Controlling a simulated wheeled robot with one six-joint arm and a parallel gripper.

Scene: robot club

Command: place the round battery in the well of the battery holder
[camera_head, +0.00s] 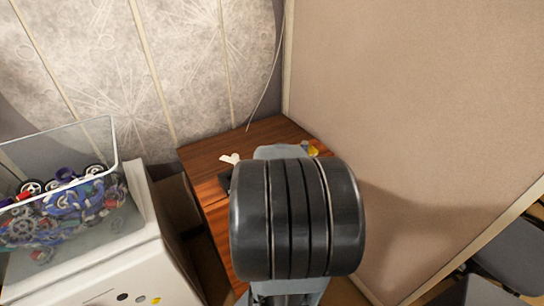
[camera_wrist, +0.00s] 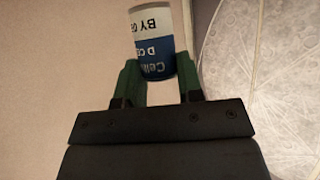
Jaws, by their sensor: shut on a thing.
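In the wrist view my gripper (camera_wrist: 158,82) has its two green fingers shut on the round battery (camera_wrist: 152,35). The battery is a cylinder with a white and dark blue label, and it stands out past the fingertips. Behind it the wrist view shows only walls. In the head view my own dark arm hides the gripper and the battery. A small black thing (camera_head: 225,180) shows at the left side of the wooden table, partly behind my arm; I cannot tell whether it is the battery holder.
The wooden table (camera_head: 215,155) stands in the corner, with a small white thing (camera_head: 230,158) and a yellow-orange thing (camera_head: 314,149) on it. A clear bin (camera_head: 75,150) of parts stands on a white cabinet (camera_head: 120,270) at left. A beige wall (camera_head: 420,100) closes the right side.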

